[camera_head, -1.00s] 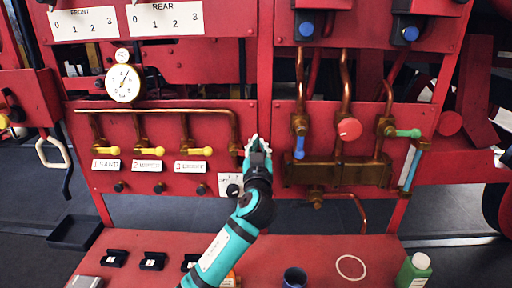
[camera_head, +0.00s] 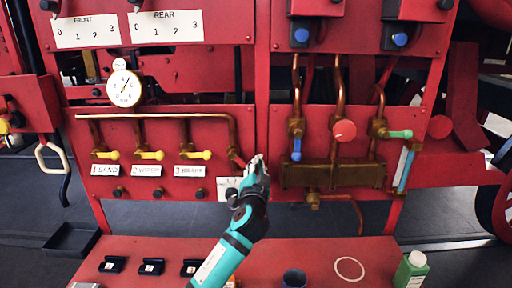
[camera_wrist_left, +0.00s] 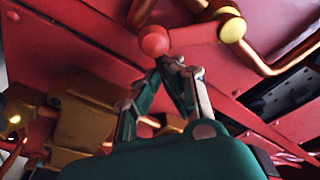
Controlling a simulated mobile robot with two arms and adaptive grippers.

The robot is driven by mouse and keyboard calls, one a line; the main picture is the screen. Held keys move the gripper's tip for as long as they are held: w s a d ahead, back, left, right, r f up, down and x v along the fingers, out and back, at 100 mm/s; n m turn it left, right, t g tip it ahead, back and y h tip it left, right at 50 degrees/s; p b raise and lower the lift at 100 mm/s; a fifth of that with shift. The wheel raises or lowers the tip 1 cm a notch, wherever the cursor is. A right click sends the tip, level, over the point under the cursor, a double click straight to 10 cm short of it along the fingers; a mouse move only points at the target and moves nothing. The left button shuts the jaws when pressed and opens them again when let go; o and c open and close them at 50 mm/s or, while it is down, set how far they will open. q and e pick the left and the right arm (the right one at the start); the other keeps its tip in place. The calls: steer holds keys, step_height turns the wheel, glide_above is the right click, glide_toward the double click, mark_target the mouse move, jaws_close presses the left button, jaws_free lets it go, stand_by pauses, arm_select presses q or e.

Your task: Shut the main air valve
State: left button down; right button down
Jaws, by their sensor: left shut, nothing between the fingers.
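My left gripper (camera_head: 257,163) is in front of the red panel, at the lower right end of the copper pipe (camera_head: 232,128). Its fingers are together with nothing between them. A red handle (camera_head: 236,157) shows just left of the fingertips, largely hidden by them. A white label (camera_head: 226,183) below it is partly covered by my gripper, and its text is unreadable. In the left wrist view a round red knob (camera_wrist_left: 155,41) is just beyond the closed fingertips (camera_wrist_left: 172,66); I cannot tell whether they touch. My right gripper is not in view.
Several yellow-handled valves (camera_head: 150,155) line the panel to the left, under a round gauge (camera_head: 125,88). To the right are a blue lever (camera_head: 297,149), a red knob (camera_head: 344,131) and a green handle (camera_head: 399,134). A green bottle (camera_head: 411,270) and blue cup (camera_head: 294,279) stand below.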

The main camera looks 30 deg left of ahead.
arm_select(q)
steer(key=shift+s+a+f+m+h+p, duration=0.15)
steer(key=shift+s+a+f+m+p, duration=0.25)
steer(key=shift+f+m, duration=0.5)
steer(key=shift+s+a+f+m+h+p, duration=0.1)
steer(key=shift+s+a+f+m+h, duration=0.1)
steer(key=shift+a+f+m, duration=0.7)
steer(key=shift+s+a+f+m+h+p, duration=0.25)
steer(key=shift+f+m, duration=0.2)
steer(key=shift+m, duration=0.85)
steer(key=shift+s, duration=0.1)
steer(key=shift+a, duration=0.1)
